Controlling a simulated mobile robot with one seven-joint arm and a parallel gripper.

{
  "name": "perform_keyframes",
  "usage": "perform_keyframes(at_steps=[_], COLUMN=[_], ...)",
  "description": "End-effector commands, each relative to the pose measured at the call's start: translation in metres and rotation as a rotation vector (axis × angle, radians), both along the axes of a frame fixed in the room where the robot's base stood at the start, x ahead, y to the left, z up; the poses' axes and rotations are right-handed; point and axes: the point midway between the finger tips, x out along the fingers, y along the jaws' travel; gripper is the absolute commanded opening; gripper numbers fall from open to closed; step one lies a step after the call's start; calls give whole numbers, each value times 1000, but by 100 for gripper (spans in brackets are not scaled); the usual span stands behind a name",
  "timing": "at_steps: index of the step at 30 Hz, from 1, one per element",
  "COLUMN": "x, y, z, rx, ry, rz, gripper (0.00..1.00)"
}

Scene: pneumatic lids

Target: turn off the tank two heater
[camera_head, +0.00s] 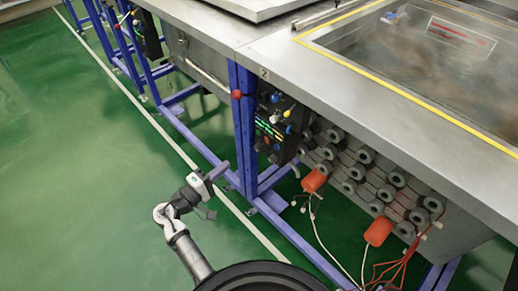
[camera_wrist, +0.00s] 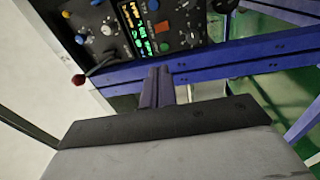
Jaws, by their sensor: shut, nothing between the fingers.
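A black control panel (camera_head: 285,110) with lit green and orange displays, coloured knobs and switches is mounted under the steel tank rim, behind a blue post. It also fills the top of the wrist view (camera_wrist: 118,52).
The steel tank (camera_head: 285,62) has a yellow-edged opening (camera_head: 400,90) at right. Blue frame posts (camera_head: 243,130) stand close to my gripper. A red ball knob (camera_head: 237,94) sticks out by the post. Orange boxes (camera_head: 314,181) with wires hang at right. Green floor (camera_head: 90,180) is clear at left.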

Motion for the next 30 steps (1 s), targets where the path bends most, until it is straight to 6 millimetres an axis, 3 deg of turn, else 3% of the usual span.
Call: perform_keyframes(at_steps=[4, 17, 30], x=[-9, -5, 53], y=[-12, -16, -75], z=[-9, -7, 6], rx=[-49, -51, -51], ry=[2, 0, 1], rz=[-56, -61, -62], gripper=[0, 0, 0])
